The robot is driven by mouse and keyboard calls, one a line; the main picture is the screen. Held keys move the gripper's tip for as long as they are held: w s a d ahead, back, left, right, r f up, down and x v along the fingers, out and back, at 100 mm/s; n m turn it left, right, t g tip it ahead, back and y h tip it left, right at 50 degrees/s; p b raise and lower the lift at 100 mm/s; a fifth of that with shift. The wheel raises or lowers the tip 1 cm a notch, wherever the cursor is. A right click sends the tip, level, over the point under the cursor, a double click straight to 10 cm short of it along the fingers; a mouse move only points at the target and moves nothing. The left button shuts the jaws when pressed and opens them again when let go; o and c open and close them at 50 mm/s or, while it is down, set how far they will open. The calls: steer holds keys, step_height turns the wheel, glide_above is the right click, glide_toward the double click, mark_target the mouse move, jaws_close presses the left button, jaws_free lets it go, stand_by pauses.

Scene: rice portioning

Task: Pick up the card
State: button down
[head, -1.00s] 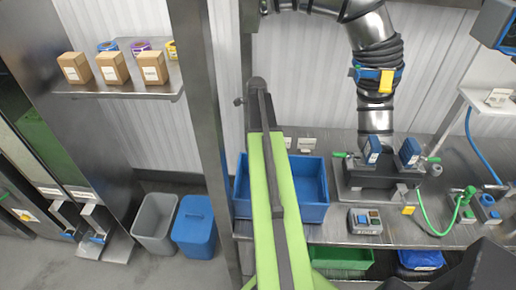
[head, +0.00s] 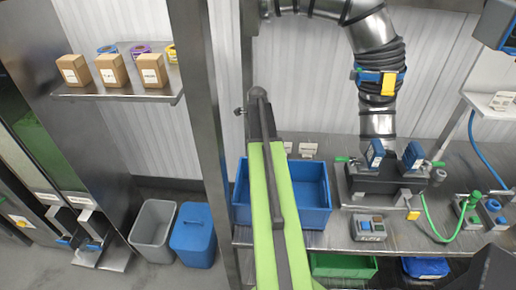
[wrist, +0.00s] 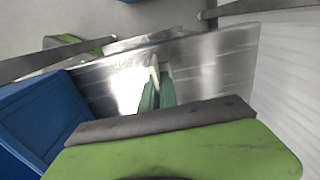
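I cannot make out with certainty which thing is the card. Two small pale upright pieces, a left one (head: 288,147) and a right one (head: 308,149), stand on the steel bench behind the blue bin (head: 326,216) in the head view. My green arm reaches up in front of the bin, and its end hides my gripper there. In the wrist view two narrow green strips with pale tips, seemingly the fingers of my gripper (wrist: 160,66), point over bare steel. No card shows between them. The blue bin (wrist: 35,115) is at the left.
A steel post (head: 205,130) stands left of the bench. A dark fixture (head: 385,185), a grey button box (head: 368,227) and a green hose (head: 432,222) are on the bench's right. Brown boxes (head: 110,70) sit on the left shelf. A white wall closes the back.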

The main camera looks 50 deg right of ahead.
steer(key=r+p, duration=0.5)
steer(key=shift+s+d+r, duration=0.15)
steer(key=shift+d+r, duration=0.1)
steer(key=shift+d, duration=0.1)
steer(key=s+d+r+p, duration=0.5)
steer(key=d+p, duration=0.1)
steer(key=d, duration=0.3)
steer(key=shift+s+d+r, duration=0.15)
steer(key=shift+d+r, duration=0.1)
steer(key=shift+s, duration=0.1)
